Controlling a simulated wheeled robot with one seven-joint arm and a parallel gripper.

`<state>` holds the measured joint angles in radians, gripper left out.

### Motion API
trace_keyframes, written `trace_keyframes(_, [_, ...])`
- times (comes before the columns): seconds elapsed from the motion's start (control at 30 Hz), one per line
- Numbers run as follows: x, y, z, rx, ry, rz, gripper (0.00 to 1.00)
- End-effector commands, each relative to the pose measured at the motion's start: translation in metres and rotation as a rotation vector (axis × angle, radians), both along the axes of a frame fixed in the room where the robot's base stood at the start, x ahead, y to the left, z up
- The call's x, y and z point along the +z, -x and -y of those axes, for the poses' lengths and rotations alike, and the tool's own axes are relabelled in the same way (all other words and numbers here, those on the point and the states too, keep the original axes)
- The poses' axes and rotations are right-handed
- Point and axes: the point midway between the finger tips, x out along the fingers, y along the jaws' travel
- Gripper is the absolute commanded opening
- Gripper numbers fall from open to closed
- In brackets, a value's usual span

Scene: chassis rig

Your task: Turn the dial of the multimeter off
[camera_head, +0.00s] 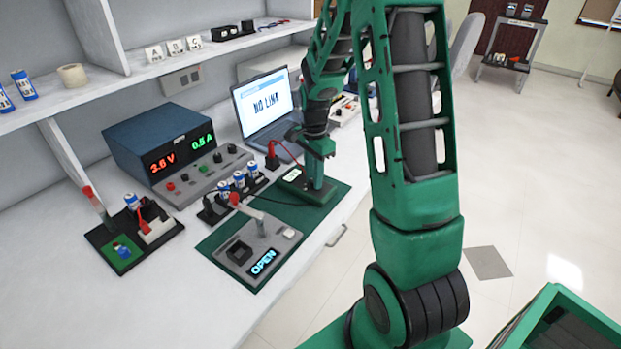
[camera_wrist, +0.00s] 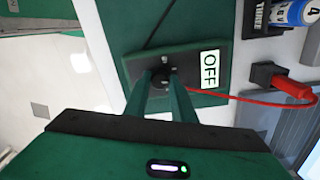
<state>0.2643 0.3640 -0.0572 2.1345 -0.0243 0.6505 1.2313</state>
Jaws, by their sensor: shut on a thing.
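The multimeter (camera_head: 293,174) lies on the green mat near the bench's front edge, below the laptop. In the wrist view the multimeter (camera_wrist: 190,50) is a dark box in a green case, and its lit display (camera_wrist: 211,70) reads OFF. My gripper (camera_head: 317,187) points down at the multimeter, and in the wrist view its fingers (camera_wrist: 160,79) are shut on the black dial between them. The fingers partly hide the dial (camera_wrist: 158,84), so its pointer cannot be made out. A red lead (camera_wrist: 245,101) runs from the multimeter to a red plug (camera_wrist: 293,88).
A grey box with a lever and an OPEN display (camera_head: 262,262) sits on the same mat. Batteries in a holder (camera_head: 238,180), a power supply (camera_head: 160,140) and a laptop (camera_head: 266,100) stand behind. The floor at right is mostly clear.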

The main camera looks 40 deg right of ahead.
Motion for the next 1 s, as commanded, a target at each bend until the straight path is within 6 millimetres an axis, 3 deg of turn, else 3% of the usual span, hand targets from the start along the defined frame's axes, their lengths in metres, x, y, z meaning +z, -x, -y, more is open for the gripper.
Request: trace_keyframes(1.0, [-0.0001, -0.0007, 0.0012, 0.954, 0.004, -0.001, 0.01])
